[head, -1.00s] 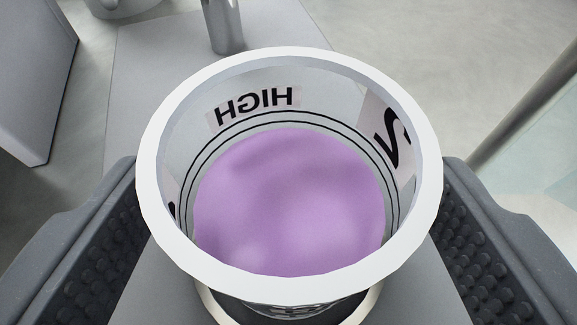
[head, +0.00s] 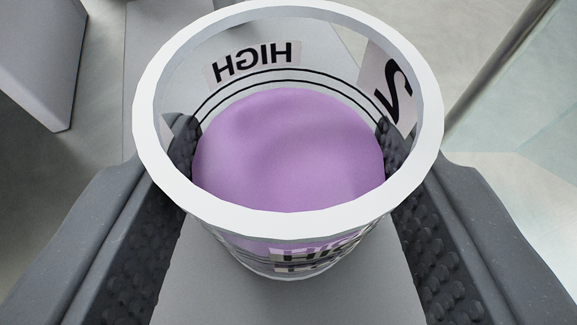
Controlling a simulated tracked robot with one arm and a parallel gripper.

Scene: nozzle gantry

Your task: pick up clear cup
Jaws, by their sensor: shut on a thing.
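The clear cup (head: 300,220) fills the middle of the head view. It has a thick white rim, black rings, a "HIGH" label seen mirrored through its wall, and purple contents. My gripper (head: 288,150) has one dark, studded finger on each side of the cup. Both fingers press against its wall below the rim, and parts of them show through the clear side. The gripper is shut on the cup, which looks upright. I cannot tell whether its bottom touches the grey surface below.
A grey surface (head: 290,300) runs under and behind the cup. A grey box-like block (head: 35,60) stands at the upper left. A metal post (head: 500,70) and a glassy panel (head: 530,110) are at the right. Pale floor shows between them.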

